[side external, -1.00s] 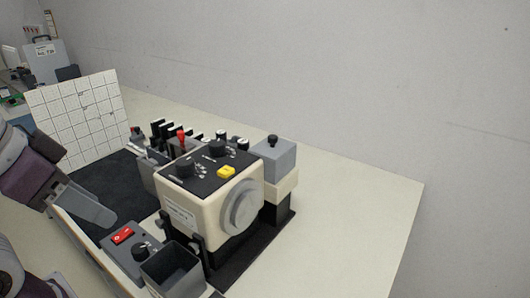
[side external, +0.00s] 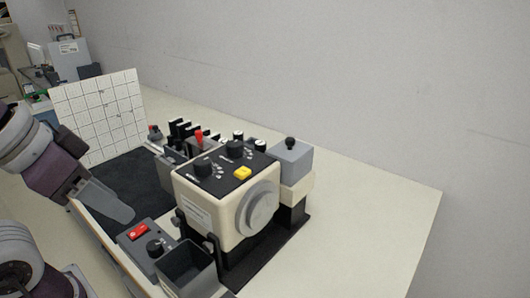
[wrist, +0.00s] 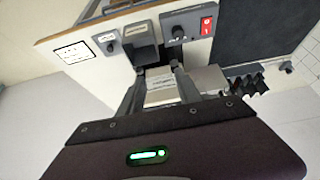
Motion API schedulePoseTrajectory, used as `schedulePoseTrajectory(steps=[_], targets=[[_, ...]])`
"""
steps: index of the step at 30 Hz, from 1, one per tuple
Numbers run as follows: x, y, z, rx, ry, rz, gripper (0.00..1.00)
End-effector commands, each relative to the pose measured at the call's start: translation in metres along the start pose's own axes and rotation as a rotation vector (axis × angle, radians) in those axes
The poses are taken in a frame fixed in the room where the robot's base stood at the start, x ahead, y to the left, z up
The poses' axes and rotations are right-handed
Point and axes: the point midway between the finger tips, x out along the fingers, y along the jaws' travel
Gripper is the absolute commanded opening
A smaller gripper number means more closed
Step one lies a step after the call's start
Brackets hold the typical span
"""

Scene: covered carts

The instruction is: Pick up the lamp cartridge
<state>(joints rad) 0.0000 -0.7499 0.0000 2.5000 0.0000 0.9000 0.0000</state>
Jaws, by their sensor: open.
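A grey block with a round black knob (side external: 291,160), which looks like the lamp cartridge, sits upright on a cream support behind the cream instrument (side external: 205,210). I cannot confirm its identity. The instrument has black dials, a yellow button and a round grey front disc. My gripper (side external: 125,214) is at the left, above the black mat's near edge and apart from the grey block. In the wrist view, my gripper (wrist: 158,72) has two separated fingers with nothing held. A pale labelled body shows behind the fingers, partly hidden by my wrist.
A grey control box with a red switch (side external: 139,231) and an open grey bin (side external: 187,268) stand in front of the instrument. Several black-topped parts stand in a rack (side external: 175,153) behind it. A white grid panel (side external: 98,112) stands at the back left. The right tabletop (side external: 370,215) is clear.

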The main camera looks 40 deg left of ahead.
Motion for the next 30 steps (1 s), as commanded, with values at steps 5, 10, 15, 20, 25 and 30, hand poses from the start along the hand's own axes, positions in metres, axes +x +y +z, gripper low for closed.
schedulePoseTrajectory(steps=[5, 10, 15, 20, 25, 30], targets=[[0.0, 0.0, 0.0, 0.0, 0.0, 0.0, 0.41], [0.0, 0.0, 0.0, 0.0, 0.0, 0.0, 0.41], [0.0, 0.0, 0.0, 0.0, 0.0, 0.0, 0.37], [0.0, 0.0, 0.0, 0.0, 0.0, 0.0, 0.36], [-0.003, 0.001, -0.018, 0.043, -0.02, 0.005, 0.36], [0.005, 0.005, -0.125, 0.344, -0.13, 0.095, 0.36]])
